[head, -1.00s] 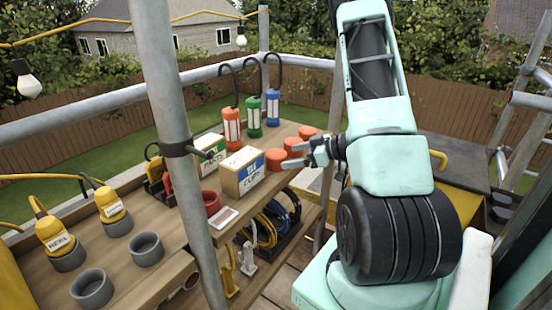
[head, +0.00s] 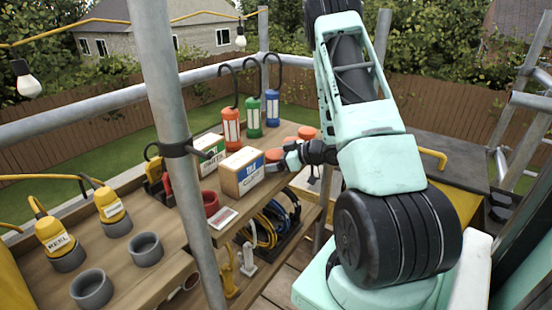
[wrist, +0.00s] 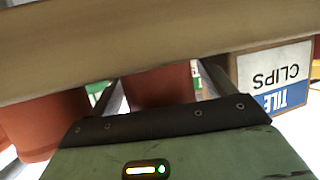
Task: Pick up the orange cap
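Three orange caps stand on the wooden bench to the right of the tile clips box: a near one (head: 274,156), a middle one partly hidden by my gripper, and a far one (head: 307,132). My gripper (head: 279,164) is at the near cap, reaching in from the right. In the wrist view, an orange cap (wrist: 158,83) shows between the two spread fingers of my gripper (wrist: 162,92). Its upper part is hidden by a pale beam-like band. Another orange cap (wrist: 42,125) is outside the fingers at left. Whether the fingers touch the middle one cannot be told.
The tile clips box (head: 243,172) stands close left of the near cap; it also shows in the wrist view (wrist: 275,72). A red cup (head: 210,203) is farther left. A scaffold pole (head: 168,100) crosses the view.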

